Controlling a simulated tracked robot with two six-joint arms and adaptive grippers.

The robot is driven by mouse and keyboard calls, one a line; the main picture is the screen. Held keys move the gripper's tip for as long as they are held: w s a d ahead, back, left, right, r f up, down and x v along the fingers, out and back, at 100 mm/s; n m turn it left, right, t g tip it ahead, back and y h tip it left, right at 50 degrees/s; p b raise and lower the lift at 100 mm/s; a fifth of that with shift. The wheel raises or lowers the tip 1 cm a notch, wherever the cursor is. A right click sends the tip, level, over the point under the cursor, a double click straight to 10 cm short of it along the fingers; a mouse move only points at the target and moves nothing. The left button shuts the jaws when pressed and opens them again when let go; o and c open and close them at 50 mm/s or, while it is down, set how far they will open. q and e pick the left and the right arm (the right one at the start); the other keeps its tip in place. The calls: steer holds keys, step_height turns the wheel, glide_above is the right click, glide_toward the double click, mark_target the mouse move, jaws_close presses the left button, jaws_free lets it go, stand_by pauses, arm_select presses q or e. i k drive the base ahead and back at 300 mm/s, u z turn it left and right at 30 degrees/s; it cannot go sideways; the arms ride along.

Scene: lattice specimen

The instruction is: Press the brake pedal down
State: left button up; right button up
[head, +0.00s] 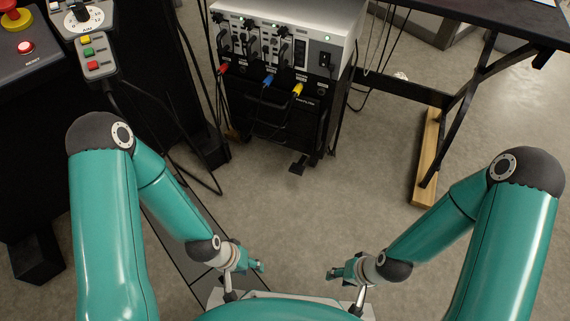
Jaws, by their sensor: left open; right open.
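A small black pedal (297,168) sticks out low at the front of the black cabinet, close above the floor; it looks like the brake pedal. Whether it is up or pressed is too small to tell. My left gripper (259,266) is open and empty, low in the picture, nearer to me than the pedal and a little to its left. My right gripper (332,273) is open and empty, nearer to me than the pedal and a little to its right. Both are clearly apart from the pedal.
The cabinet (262,125) carries a grey unit (300,35) with red, blue and yellow plugs and hanging cables. A control panel (30,60) with buttons stands at the left. A dark table (470,12) with a wooden foot (427,160) stands right. Floor before the pedal is clear.

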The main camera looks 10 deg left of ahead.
mark_target(298, 169)
steer(key=u, duration=0.15)
steer(key=k, duration=0.55)
steer(key=z, duration=0.05)
steer(key=i, duration=0.55)
steer(key=z, duration=0.55)
steer(key=i, duration=0.85)
steer(key=z, duration=0.25)
